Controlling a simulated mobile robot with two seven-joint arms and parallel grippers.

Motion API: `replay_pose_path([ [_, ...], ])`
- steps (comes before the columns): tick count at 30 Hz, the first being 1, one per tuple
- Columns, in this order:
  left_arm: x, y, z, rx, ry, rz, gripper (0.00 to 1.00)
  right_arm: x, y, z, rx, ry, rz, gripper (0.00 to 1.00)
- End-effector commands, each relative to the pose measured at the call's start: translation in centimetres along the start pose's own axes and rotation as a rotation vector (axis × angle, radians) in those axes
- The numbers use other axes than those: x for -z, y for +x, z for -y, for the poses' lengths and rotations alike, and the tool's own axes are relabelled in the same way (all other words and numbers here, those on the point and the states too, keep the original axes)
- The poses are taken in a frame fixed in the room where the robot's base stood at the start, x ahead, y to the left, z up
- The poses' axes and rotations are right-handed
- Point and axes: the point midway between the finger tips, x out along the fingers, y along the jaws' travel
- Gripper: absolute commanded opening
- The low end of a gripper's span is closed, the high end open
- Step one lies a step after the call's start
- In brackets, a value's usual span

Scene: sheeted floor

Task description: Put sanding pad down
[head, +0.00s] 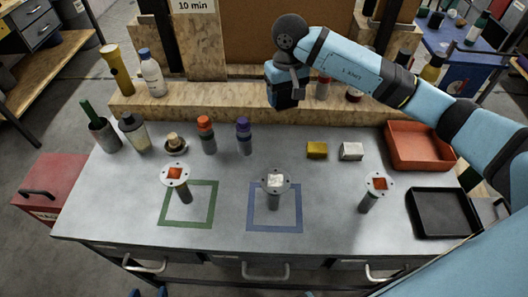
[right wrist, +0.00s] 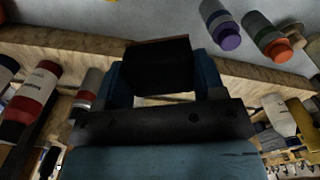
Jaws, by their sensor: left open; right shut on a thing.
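The sanding pad shows in the right wrist view as a dark block (right wrist: 158,68) with a thin brownish edge, between the two blue fingers. My right gripper (right wrist: 158,82) is shut on it. In the head view my right gripper (head: 285,96) hangs over the wooden ledge at the back of the bench, clear of the worktop; the pad is hard to make out there. My left gripper (head: 149,293) shows only as blue fingertips at the bottom edge, apart and empty, in front of the bench.
A yellow block (head: 317,150) and a pale block (head: 351,151) lie right of centre. Flanged pieces stand at the green square (head: 212,205), the blue square (head: 298,208) and further right. A red tray (head: 420,167) and black tray (head: 443,234) are at right. Bottles line the back left.

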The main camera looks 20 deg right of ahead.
Motion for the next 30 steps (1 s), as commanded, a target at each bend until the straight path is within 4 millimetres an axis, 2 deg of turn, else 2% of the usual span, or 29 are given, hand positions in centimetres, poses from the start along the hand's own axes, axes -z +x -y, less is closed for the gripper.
replay_pose_path([
  [5,0.3,-0.1,-0.1,-0.002,0.000,-0.002,0.62,0.0,2.0,-0.3,-0.001,0.005,0.008,0.44],
  [18,1.8,-1.1,-0.2,-0.002,-0.001,-0.004,0.62,-0.1,13.2,-0.2,0.001,0.006,0.008,0.44],
  [21,1.9,-1.2,-0.1,-0.001,-0.001,-0.004,0.62,-0.1,14.8,-0.2,0.001,0.005,0.006,0.44],
  [30,1.8,-1.3,-0.1,0.000,-0.001,0.002,0.62,-0.1,17.4,-0.2,0.000,0.005,0.005,0.44],
])
